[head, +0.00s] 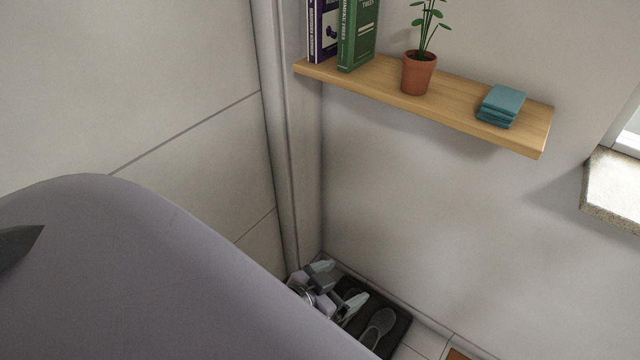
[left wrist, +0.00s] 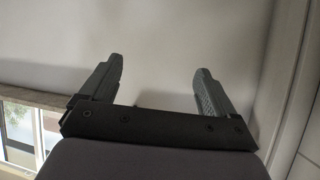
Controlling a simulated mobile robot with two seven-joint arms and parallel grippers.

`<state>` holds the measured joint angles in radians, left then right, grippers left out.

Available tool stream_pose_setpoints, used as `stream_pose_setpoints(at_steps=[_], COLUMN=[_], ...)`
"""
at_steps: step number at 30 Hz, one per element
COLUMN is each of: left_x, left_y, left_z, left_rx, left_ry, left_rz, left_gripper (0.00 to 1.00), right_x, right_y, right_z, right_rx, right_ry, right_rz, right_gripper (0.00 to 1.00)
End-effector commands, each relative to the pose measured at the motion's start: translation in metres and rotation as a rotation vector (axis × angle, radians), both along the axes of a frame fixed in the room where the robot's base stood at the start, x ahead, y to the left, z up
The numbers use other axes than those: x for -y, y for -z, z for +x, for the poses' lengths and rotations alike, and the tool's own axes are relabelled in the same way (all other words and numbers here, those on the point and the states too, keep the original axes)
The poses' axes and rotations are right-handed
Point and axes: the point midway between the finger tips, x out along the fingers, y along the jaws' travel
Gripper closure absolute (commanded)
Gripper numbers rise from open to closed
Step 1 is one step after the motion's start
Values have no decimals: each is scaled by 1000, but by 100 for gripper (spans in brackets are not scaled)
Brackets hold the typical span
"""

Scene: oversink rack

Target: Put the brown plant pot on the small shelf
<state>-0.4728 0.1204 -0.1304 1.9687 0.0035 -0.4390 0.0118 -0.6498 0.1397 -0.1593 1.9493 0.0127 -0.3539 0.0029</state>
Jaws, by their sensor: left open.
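The brown plant pot (head: 418,75), terracotta in colour with a green plant in it, stands upright on the small wooden shelf (head: 460,105), between the books and a teal stack. My left gripper (head: 339,286) shows small and low in the head view, well below the shelf and partly hidden by a large grey part of my body. In the left wrist view my left gripper (left wrist: 159,70) is open, with nothing between its fingers and a plain wall beyond. My right gripper is in neither view.
Books (head: 357,35) stand at the shelf's left end, and a teal folded stack (head: 501,105) lies to the right of the pot. A stone window sill (head: 612,190) juts out at the right. Grey shoes (head: 379,327) lie on a dark mat on the floor.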

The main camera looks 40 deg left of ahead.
Motion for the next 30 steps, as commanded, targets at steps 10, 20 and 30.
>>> stream_pose_setpoints(at_steps=[10, 20, 30], left_x=[11, 11, 11], left_y=[48, 47, 47], left_z=[-76, -75, -75], left_rx=[-116, -116, -116], left_ry=[40, 39, 39], left_rz=[-13, -13, -13], left_gripper=[10, 10, 10], right_x=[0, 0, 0], right_y=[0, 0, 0], right_z=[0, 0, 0], right_rx=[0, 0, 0], right_ry=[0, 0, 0], right_rz=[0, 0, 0], right_gripper=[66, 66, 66])
